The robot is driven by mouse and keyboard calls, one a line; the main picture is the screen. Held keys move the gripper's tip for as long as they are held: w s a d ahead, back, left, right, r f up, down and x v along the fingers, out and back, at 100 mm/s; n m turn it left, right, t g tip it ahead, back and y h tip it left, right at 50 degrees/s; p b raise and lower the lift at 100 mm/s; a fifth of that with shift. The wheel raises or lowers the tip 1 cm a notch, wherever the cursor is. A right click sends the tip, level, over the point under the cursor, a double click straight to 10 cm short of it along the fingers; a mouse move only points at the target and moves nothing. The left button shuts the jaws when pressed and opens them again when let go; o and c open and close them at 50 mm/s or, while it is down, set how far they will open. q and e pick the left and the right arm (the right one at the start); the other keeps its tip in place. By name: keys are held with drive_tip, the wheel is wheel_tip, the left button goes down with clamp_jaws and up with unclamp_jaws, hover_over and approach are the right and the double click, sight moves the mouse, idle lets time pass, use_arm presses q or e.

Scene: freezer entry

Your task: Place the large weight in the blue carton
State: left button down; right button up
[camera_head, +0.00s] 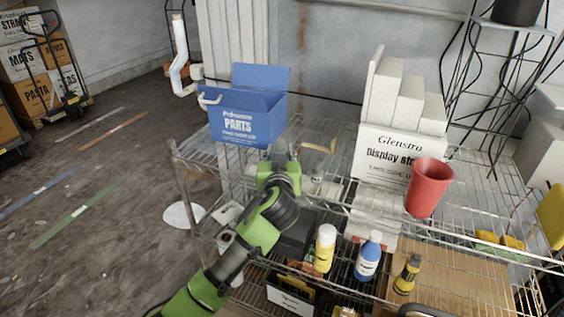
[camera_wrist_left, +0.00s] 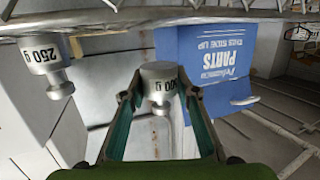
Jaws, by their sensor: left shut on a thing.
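My left gripper (camera_head: 284,150) is over the top of the wire shelf, just right of the blue carton (camera_head: 245,125). In the left wrist view, which looks upside down, my left gripper (camera_wrist_left: 159,95) is shut on a metal weight (camera_wrist_left: 158,72) whose label is partly hidden and ends in "00". The blue carton, marked "PARTS", stands open on the shelf's left end and also shows in the left wrist view (camera_wrist_left: 207,65). A second weight (camera_wrist_left: 45,65), marked "250 g", stands apart from my fingers. My right gripper is out of view.
A white display carton (camera_head: 385,150) with boxes on it and a red cup (camera_head: 429,187) stand right of my arm. A yellow-and-white bottle (camera_head: 325,248) and a blue bottle (camera_head: 368,257) are on a lower level. Floor left of the shelf is mostly clear.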

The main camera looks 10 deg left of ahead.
use_arm(q)
drive_tip(key=f, duration=0.1)
drive_tip(key=w+f, duration=0.1)
drive_tip(key=f, duration=0.1)
drive_tip(key=shift+w+d+p, duration=0.1)
drive_tip(key=shift+d+p, duration=0.05)
drive_tip(key=shift+p, duration=0.15)
drive_tip(key=shift+f, duration=0.4)
drive_tip(key=shift+f, duration=0.1)
drive_tip(key=c, duration=2)
unclamp_jaws()
drive_tip(key=shift+f, duration=0.25)
drive_tip(key=o, duration=0.4)
drive_tip(key=shift+r, duration=0.1)
drive_tip(key=shift+o, duration=0.2)
